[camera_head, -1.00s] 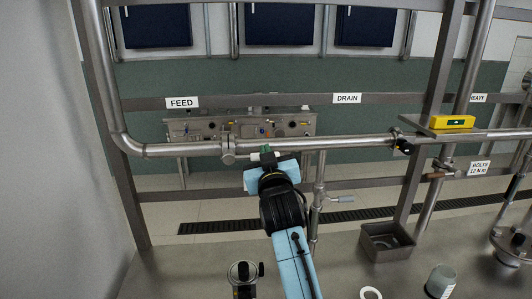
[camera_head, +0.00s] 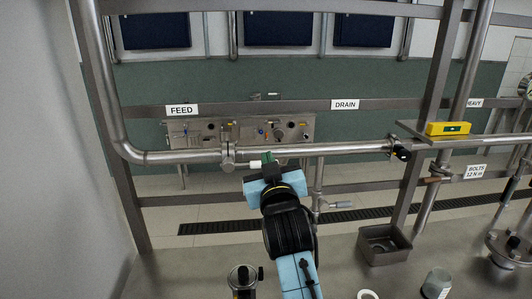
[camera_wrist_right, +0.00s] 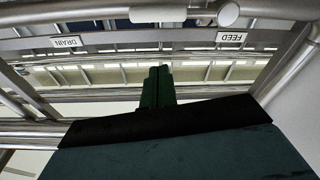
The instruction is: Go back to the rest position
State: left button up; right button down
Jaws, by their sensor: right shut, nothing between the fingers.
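My right gripper (camera_head: 267,158) is in the middle of the head view, at the end of my blue and black arm. Its green fingers are shut with nothing between them, and they also show upright in the right wrist view (camera_wrist_right: 158,87). The fingertips appear close to a pale valve handle (camera_head: 254,164) beside the clamp on the feed pipe (camera_head: 185,156). I cannot tell whether they touch it. In the wrist view there is a visible gap between the fingertips and the pipework above. My left gripper is not in view.
The steel frame's rails and posts (camera_head: 440,75) surround the arm. A metal fitting with a black knob (camera_head: 243,275) stands left of the forearm. A yellow level (camera_head: 448,128) lies on a shelf at right. An empty tray (camera_head: 384,258) and grey cup (camera_head: 437,283) are on the table.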

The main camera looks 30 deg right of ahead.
jog(key=s+a+f+n+g+y, duration=0.1)
jog(key=s+f+g+y, duration=0.15)
jog(key=s+f, duration=0.5)
jog(key=s+a+f+g+y, duration=0.1)
jog(key=s+f+g, duration=0.3)
jog(key=f, duration=0.7)
jog(key=s+a+f+n+g+y, duration=0.15)
jog(key=s+f+g, duration=0.25)
jog(key=s+f, duration=0.45)
jog(key=s+a+f+n+g+y, duration=0.15)
jog(key=s+f+g, duration=0.35)
jog(key=s, duration=0.6)
notch_tip(320, 180, down, 28)
jog(key=s+b, duration=0.1)
jog(key=b, duration=0.4)
jog(key=s+d+f+g+b, duration=0.2)
jog(key=s+d+f+b, duration=0.1)
jog(key=s+f, duration=1.4)
notch_tip(320, 180, down, 2)
jog(key=shift+d+f, duration=0.1)
jog(key=shift+d, duration=0.1)
